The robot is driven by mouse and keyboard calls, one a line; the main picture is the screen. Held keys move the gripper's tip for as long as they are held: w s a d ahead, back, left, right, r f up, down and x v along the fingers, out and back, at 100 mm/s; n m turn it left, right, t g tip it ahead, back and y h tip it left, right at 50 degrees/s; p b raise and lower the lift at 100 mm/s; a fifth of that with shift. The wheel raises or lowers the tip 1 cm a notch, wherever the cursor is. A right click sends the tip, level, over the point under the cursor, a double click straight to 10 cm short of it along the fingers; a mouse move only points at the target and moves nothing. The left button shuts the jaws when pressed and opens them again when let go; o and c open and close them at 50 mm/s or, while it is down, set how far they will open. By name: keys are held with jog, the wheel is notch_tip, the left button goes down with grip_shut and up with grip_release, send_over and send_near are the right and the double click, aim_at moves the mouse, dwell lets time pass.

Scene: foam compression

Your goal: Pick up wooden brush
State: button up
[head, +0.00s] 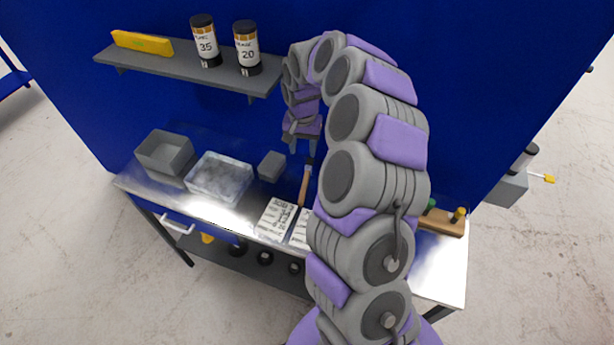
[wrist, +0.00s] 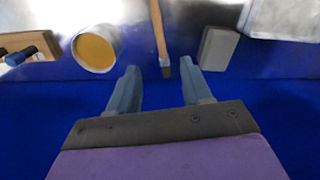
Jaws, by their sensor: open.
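My gripper (head: 303,146) hangs over the back of the bench near the brush's dark end. In the wrist view my gripper (wrist: 158,72) has its two blue-grey fingers spread, with one on each side of the brush's end. The fingers do not appear to touch the brush. How high they are above it I cannot tell.
A grey block (head: 272,166) sits beside the brush, with a clear container (head: 219,180) and grey bin (head: 167,153) further left. Printed sheets (head: 277,219) lie in front. A round orange-topped item (wrist: 96,49) and wooden holder (wrist: 22,42) show in the wrist view. A shelf (head: 185,71) juts above.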

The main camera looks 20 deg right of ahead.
jog(key=b, duration=0.2)
send_over(304, 186)
jog(key=f, duration=1)
jog(key=shift+w+a+f, duration=0.15)
jog(key=shift+a+f, duration=0.2)
jog(key=shift+f, duration=0.05)
jog(key=shift+d+f, duration=0.2)
jog(key=shift+f, duration=0.45)
notch_tip(304, 186, down, 5)
jog(key=shift+d+r+b, duration=0.1)
jog(key=shift+b, duration=0.7)
jog(key=shift+s, duration=0.2)
jog(key=shift+c, duration=0.3)
grip_shut()
